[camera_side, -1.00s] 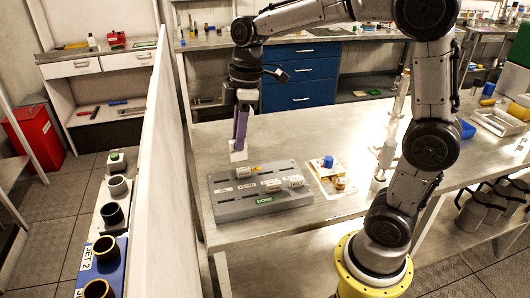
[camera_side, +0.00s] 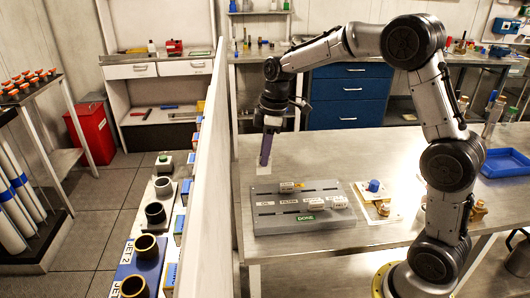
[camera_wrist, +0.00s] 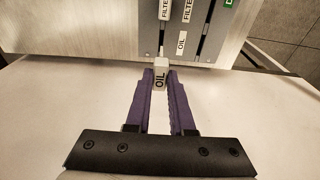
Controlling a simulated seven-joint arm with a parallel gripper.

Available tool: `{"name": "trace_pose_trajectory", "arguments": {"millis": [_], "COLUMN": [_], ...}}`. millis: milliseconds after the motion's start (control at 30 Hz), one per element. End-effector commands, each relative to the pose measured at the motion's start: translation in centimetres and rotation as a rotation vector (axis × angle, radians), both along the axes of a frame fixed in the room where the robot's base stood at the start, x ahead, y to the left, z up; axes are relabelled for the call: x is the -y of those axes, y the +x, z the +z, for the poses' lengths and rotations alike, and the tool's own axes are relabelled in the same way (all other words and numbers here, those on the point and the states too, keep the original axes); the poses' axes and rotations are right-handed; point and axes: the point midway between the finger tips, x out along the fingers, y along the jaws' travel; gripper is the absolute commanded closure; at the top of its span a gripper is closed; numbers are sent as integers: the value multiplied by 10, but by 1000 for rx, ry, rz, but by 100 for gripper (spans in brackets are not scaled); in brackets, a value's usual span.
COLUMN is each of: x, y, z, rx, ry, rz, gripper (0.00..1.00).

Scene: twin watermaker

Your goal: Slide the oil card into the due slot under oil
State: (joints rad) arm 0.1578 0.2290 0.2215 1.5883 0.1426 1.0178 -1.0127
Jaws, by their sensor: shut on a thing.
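The white oil card (camera_wrist: 160,76), lettered OIL, is held between the two purple fingertips of my gripper (camera_wrist: 160,90) in the wrist view. In the side view my gripper (camera_side: 266,152) points down with the pale card (camera_side: 263,170) at its tips, by the back left corner of the grey slotted board (camera_side: 272,226). The card looks just off the board's edge; its height above the table is unclear. The board has two dark slots, printed OIL (camera_wrist: 181,43) and FILTER labels, and a green DONE label (camera_side: 306,218).
Pale blocks (camera_side: 338,202) sit on the board's right part. A small plate with a blue-capped part (camera_side: 374,185) and brass pieces lies right of the board. A white partition (camera_side: 222,150) rises close on the left. The metal table behind the board is clear.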

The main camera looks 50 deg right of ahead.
Motion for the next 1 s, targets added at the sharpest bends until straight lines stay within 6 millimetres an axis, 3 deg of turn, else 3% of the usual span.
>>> {"name": "trace_pose_trajectory", "arguments": {"millis": [600, 1000], "x": [0, 0], "y": [0, 0], "z": [-49, -57], "rx": [-3, -1], "ry": [0, 0], "rz": [0, 0], "gripper": [100, 100]}}
